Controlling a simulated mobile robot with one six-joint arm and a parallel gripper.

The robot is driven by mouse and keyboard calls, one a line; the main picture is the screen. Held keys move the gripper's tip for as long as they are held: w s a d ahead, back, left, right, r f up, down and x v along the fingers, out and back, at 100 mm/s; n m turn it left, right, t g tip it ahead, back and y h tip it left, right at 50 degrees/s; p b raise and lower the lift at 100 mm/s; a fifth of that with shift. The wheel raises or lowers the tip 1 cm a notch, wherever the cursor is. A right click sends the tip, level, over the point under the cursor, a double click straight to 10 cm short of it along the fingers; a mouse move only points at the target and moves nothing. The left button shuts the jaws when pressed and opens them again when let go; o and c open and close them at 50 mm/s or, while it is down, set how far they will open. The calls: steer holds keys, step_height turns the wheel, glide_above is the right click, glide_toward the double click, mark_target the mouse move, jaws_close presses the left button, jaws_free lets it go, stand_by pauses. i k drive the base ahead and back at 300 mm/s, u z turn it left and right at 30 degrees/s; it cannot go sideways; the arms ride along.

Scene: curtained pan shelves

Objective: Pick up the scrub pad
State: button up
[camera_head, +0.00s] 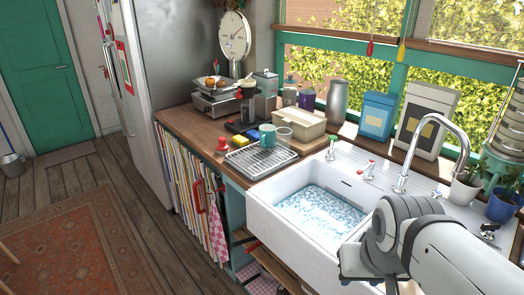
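A small yellow block (241,140), which looks like the scrub pad, lies on the wooden counter just behind the wire drying rack (260,156). It is left of a teal mug (267,136). My arm reaches in from the lower right and crosses the front right of the sink, well away from the yellow block. The fingers of my gripper do not show.
The white sink (275,232) holds water, with a tall curved tap (425,150) behind it. A red-topped item (222,144), a beige tub (300,124) and scales (217,103) crowd the counter. A fridge (178,60) stands left; the wooden floor has a rug (75,235).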

mark_target(238, 140)
steer(key=u, duration=0.55)
steer(key=k, duration=0.9)
steer(key=u, duration=0.6)
steer(key=k, duration=0.35)
steer(key=u, duration=0.85)
steer(key=i, duration=1.5)
steer(key=z, duration=0.3)
steer(key=i, duration=1.6)
steer(key=z, duration=0.75)
steer(key=i, duration=1.35)
steer(key=z, duration=1.45)
steer(key=i, duration=0.9)
steer(key=z, duration=0.3)
steer(key=k, duration=0.4)
steer(key=z, duration=0.1)
